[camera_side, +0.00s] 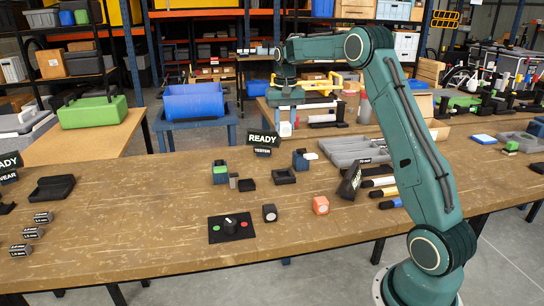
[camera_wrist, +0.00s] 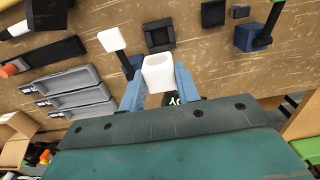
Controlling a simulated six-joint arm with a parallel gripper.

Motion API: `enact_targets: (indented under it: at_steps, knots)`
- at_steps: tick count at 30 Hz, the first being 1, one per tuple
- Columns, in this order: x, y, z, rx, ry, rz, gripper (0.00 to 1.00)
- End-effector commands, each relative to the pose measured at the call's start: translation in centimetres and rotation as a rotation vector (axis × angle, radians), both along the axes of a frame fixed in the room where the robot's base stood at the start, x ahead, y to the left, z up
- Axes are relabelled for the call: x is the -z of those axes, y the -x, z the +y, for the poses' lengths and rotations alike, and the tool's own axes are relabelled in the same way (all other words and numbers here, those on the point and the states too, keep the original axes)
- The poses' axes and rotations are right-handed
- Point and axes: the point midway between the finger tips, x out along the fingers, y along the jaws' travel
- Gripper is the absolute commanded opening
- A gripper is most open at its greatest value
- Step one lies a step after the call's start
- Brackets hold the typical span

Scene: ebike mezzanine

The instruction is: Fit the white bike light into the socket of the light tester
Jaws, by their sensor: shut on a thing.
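My gripper (camera_side: 285,118) is shut on the white bike light (camera_side: 285,130), a small white block held upright above the table. In the wrist view the light (camera_wrist: 158,73) sits between my blue-grey fingers (camera_wrist: 158,90), with a hollow in its visible end. A black square frame with a recess, which looks like the tester's socket (camera_side: 285,176), lies on the table in front of the light; it also shows in the wrist view (camera_wrist: 159,35), apart from the light. The tester's READY sign (camera_side: 263,141) stands behind it. The light's underside is hidden.
A blue block with a white paddle (camera_side: 302,159) stands right beside the socket. A blue block with a green top (camera_side: 220,172) and small black blocks stand left. Grey trays (camera_side: 352,150) lie right.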

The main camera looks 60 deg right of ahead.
Motion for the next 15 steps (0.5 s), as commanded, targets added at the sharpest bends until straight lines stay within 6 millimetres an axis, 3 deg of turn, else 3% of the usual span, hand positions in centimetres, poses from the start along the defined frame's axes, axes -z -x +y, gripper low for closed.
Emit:
enact_targets:
  at_steps: [15]
  knots:
    - [9.6,0.1,0.1,0.0,-0.002,0.004,0.09]
